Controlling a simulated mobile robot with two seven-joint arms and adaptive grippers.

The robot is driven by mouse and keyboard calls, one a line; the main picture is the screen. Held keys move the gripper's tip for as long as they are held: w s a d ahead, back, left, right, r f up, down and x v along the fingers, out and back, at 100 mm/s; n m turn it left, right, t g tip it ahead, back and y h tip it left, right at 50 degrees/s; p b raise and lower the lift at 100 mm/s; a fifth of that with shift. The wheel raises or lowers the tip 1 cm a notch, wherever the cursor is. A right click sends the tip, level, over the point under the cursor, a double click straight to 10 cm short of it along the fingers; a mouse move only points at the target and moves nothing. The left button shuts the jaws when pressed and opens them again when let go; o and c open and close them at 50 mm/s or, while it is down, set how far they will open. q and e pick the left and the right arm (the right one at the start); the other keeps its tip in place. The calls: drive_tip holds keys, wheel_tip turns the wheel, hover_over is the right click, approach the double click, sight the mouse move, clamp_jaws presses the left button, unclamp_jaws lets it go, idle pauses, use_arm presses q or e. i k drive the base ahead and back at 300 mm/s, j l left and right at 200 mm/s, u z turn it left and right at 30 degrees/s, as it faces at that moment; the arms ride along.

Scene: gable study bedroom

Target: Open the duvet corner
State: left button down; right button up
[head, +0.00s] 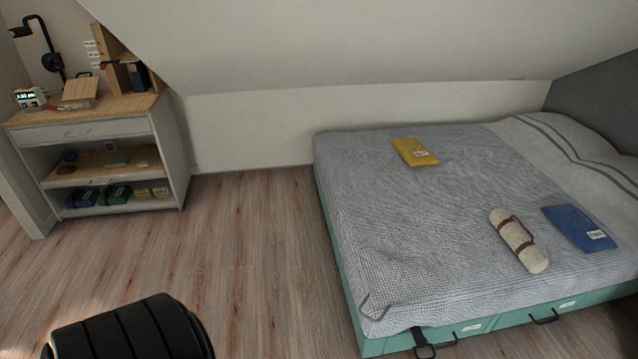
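The bed has a grey waffle-textured duvet (400,220) lying flat over its teal base (345,285). The near-left duvet corner (378,318) lies down at the bed's front-left corner, with a thin grey loop or edge line (372,306) on it. A black strap (423,342) hangs over the front edge just right of this corner. At the right end a paler band with dark stripes (560,140) crosses the bed. Neither of my grippers shows in the head view.
On the duvet lie a yellow packet (414,151), a cream strapped roll (518,241) and a blue packet (580,228). A shelf desk (85,130) stands at the back left. Open wooden floor (250,240) lies between. A black ribbed thing (130,330) fills the bottom left.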

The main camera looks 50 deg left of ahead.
sight(389, 281)
drive_tip(key=u, duration=1)
